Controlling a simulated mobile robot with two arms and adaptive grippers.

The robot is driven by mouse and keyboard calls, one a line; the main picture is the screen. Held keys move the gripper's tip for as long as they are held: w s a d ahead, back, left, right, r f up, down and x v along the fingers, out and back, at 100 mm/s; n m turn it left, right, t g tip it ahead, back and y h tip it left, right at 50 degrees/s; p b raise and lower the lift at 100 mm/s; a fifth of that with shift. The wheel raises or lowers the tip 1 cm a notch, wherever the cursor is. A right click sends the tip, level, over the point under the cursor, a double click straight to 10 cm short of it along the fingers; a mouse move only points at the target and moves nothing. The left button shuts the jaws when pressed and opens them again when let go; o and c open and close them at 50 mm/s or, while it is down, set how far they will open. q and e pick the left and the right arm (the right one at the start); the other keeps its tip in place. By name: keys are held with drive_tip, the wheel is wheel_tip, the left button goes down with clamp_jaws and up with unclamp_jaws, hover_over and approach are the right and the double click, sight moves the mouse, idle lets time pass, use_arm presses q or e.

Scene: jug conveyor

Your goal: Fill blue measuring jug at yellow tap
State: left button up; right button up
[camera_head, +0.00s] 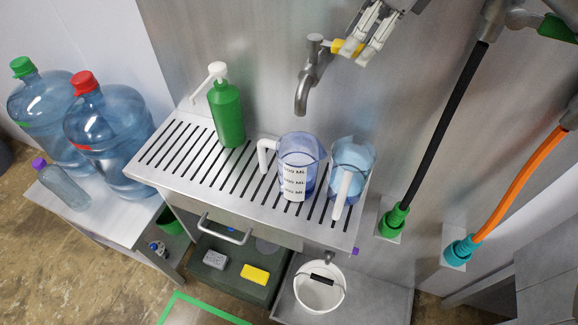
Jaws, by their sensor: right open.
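A see-through blue measuring jug (308,152) with a white handle and a white ML scale stands upright on the slotted metal drain shelf (147,168), below the spout of the grey metal tap (302,92). I cannot tell whether there is water in it. A second, lighter blue jug (361,154) stands close on its right, its white handle towards me. The tap's yellow lever (341,46) points right. My right gripper (353,45) comes in from the top right. It is open, with its fingertips at the lever. My left gripper is not in view.
A green pump bottle (227,112) stands on the shelf, left of the jugs. Large water bottles (112,138) stand on a low table at left. Black (445,130) and orange (523,185) hoses hang at right. A white bucket (318,290) is below the shelf.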

drive_tip(key=shift+r, duration=0.2)
drive_tip(key=v, duration=0.7)
drive_tip(key=shift+d+r, duration=0.2)
drive_tip(key=shift+r, duration=0.05)
drive_tip(key=shift+s, duration=0.1)
drive_tip(key=shift+f, duration=0.1)
